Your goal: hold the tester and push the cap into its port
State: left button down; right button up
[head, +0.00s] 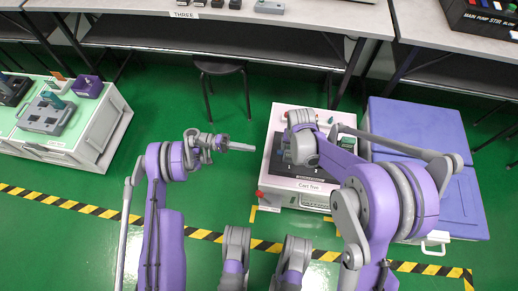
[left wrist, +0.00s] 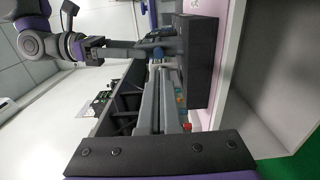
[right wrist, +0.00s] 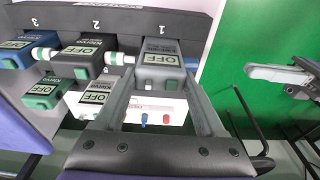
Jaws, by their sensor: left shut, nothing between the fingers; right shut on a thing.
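A grey tester (right wrist: 160,62) marked OFF sits at place 1 of the dark rack (right wrist: 215,15). My right gripper (right wrist: 163,75) is shut on it, one finger along each side. In the head view my right arm hides the held tester.
The rack stands on a cart (head: 284,117) labelled Cart five. Other testers sit at place 2 (right wrist: 84,60) and place 3 (right wrist: 15,52), close beside the held one. A purple chest (head: 420,135) stands right of the cart.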

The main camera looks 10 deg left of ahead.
pick_arm(q)
jog(key=a, duration=0.6)
jog(key=shift+a, duration=0.4)
pick_arm(e)
jog(key=o, duration=1.5)
jog(key=shift+o, duration=0.2)
notch_tip(320, 180, up, 12)
jog(key=s, duration=0.1)
jog(key=shift+s, duration=0.4)
